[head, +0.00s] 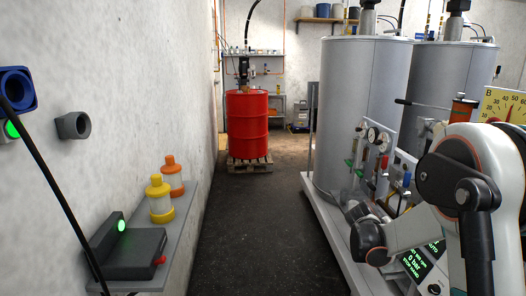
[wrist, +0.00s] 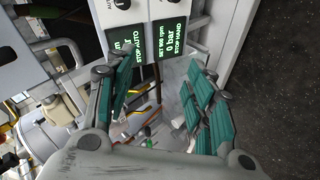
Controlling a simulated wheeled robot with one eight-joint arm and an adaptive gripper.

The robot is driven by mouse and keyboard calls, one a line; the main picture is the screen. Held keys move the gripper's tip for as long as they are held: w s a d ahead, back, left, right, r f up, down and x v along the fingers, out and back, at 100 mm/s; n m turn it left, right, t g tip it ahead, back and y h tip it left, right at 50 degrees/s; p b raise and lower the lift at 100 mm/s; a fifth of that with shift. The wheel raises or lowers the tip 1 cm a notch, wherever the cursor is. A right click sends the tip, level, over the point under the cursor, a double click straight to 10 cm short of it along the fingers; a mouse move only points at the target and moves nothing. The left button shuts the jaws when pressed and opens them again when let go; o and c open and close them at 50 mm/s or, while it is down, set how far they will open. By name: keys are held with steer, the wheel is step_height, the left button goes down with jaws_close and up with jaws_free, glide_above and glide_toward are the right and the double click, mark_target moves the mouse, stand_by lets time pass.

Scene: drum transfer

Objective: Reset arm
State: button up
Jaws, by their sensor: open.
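My arm (head: 470,185) is folded at the right of the head view, in front of the tank skid. In the wrist view my gripper (wrist: 165,90) is open, its two teal-padded fingers spread apart with nothing held between them. Beyond the fingers are control boxes with green-lit displays (wrist: 172,42) reading "STOP HAND" and "0 bar". The displays also show at the lower right of the head view (head: 428,262). I cannot tell the exact distance from the fingers to the boxes.
A red drum (head: 247,125) stands on a wooden pallet (head: 250,164) down the aisle. Large grey tanks (head: 362,110) stand on a pale skid at right. A wall shelf (head: 178,225) at left holds yellow and orange bottles. The dark floor (head: 255,240) between is clear.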

steer(key=s+a+r+t+y, duration=0.1)
steer(key=s+a+r+y, duration=0.1)
steer(key=s+a+r, duration=0.5)
steer(key=s+a+r+t+y, duration=0.15)
steer(key=s+a, duration=0.25)
steer(key=s, duration=0.4)
steer(key=s+a+r+y, duration=0.3)
steer(key=s+a+r, duration=0.25)
steer(key=s, duration=0.25)
steer(key=s+a+f+y, duration=0.1)
steer(key=s+a+y, duration=0.1)
steer(key=s+a, duration=0.5)
steer(key=shift+s+f+n+t, duration=0.3)
steer(key=shift+s+f+t, duration=0.15)
steer(key=shift+s, duration=0.8)
